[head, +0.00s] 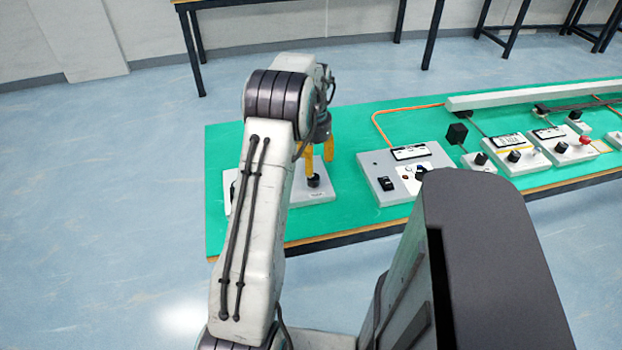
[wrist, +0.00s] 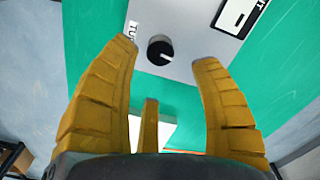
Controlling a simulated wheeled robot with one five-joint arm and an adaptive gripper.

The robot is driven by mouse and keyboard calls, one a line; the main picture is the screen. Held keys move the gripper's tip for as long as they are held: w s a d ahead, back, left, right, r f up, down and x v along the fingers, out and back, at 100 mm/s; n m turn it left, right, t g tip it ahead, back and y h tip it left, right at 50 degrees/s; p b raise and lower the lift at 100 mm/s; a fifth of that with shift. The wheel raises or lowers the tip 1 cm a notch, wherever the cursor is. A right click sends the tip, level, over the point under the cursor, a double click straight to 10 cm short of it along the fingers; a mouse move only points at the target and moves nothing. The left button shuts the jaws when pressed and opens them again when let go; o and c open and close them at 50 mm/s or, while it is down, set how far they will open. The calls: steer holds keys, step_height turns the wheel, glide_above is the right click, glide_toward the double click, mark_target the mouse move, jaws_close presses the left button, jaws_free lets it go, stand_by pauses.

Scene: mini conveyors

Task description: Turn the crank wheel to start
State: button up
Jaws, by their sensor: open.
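My gripper (head: 318,158) is open, its orange fingers pointing down at a pale panel (head: 322,194) on the green table top. A black round knob (head: 313,181) stands on this panel just below the fingertips. In the wrist view a black knob with a white pointer line (wrist: 160,50) lies ahead of the gap between the open fingers (wrist: 165,62), with nothing held. I cannot tell whether this knob is the crank wheel. My arm hides the left part of the panel, and no wheel with a handle shows clearly.
A grey control box (head: 405,172) with a black switch stands right of the panel, fed by an orange cable (head: 378,130). Several more boxes with knobs and a long pale rail (head: 520,93) lie further right. Bare green table top (head: 350,120) shows behind the panel.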

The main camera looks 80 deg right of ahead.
mark_target(313, 177)
steer(key=shift+f+m, duration=0.1)
steer(key=shift+m, duration=0.3)
steer(key=shift+f, duration=3.6)
steer(key=shift+c, duration=0.3)
jaws_close()
steer(key=shift+n+b, duration=0.3)
steer(key=shift+n, duration=0.4)
steer(key=shift+o, duration=0.3)
jaws_free()
